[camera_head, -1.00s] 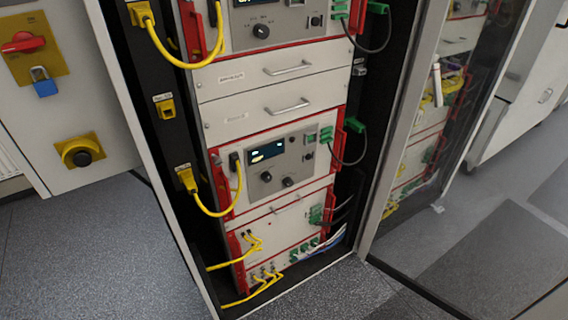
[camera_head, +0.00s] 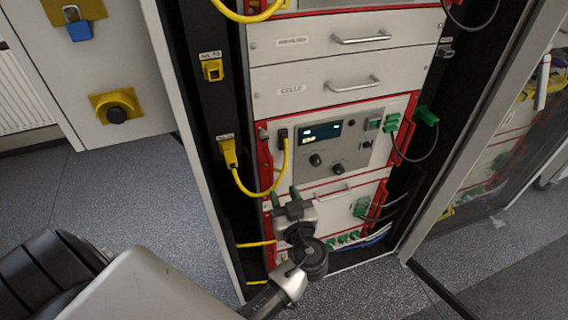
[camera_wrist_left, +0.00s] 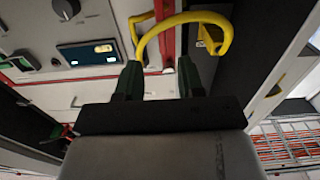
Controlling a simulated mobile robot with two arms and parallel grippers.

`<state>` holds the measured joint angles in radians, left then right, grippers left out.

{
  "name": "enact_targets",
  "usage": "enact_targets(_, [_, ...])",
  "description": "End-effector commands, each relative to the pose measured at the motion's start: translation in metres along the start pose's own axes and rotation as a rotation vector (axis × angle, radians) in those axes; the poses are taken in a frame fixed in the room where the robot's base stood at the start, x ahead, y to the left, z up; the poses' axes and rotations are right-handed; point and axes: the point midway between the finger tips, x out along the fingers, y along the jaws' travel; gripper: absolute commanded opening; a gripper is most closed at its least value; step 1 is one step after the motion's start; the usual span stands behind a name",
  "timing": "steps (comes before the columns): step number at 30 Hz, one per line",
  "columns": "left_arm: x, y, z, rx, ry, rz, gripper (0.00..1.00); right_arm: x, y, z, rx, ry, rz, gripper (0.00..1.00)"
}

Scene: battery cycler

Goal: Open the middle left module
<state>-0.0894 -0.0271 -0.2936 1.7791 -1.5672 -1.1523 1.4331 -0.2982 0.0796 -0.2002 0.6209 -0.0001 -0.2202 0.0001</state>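The rack front shows an upper drawer panel (camera_head: 300,55) and a lower drawer panel (camera_head: 290,104), each with a metal handle, both closed. Below is an instrument module (camera_head: 350,165) with a lit display, knobs and red side handles; it also shows in the left wrist view (camera_wrist_left: 90,55). I cannot tell which one is the middle left module. A narrow closed panel with a handle (camera_head: 340,189) lies under it. My left gripper (camera_head: 284,196) is open, its green fingers in front of the rack's lower left part. The left wrist view shows its fingers apart (camera_wrist_left: 160,76). My right gripper is not in view.
A yellow cable (camera_head: 283,170) hangs at the module's left side and loops past the fingertips in the left wrist view (camera_wrist_left: 180,18). A green-plugged dark cable (camera_head: 432,143) is on the right. A grey cabinet panel with a black knob (camera_head: 117,112) stands left. The floor (camera_head: 150,200) in front is clear.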

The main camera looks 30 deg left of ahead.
Motion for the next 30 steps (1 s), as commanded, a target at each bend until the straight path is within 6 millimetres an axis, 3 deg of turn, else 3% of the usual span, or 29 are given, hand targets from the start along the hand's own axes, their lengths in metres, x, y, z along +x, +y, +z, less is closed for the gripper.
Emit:
enact_targets(12, [0.071, 0.0, -0.003, 0.006, 0.001, 0.0, 0.38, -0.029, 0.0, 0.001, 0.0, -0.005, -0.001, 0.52])
enact_targets(18, [0.097, 0.0, -0.001, 0.005, 0.0, 0.0, 0.38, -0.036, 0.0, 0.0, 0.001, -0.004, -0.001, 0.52])
enact_targets(30, [0.105, -0.001, 0.001, 0.004, -0.003, 0.0, 0.38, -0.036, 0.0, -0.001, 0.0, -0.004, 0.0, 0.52])
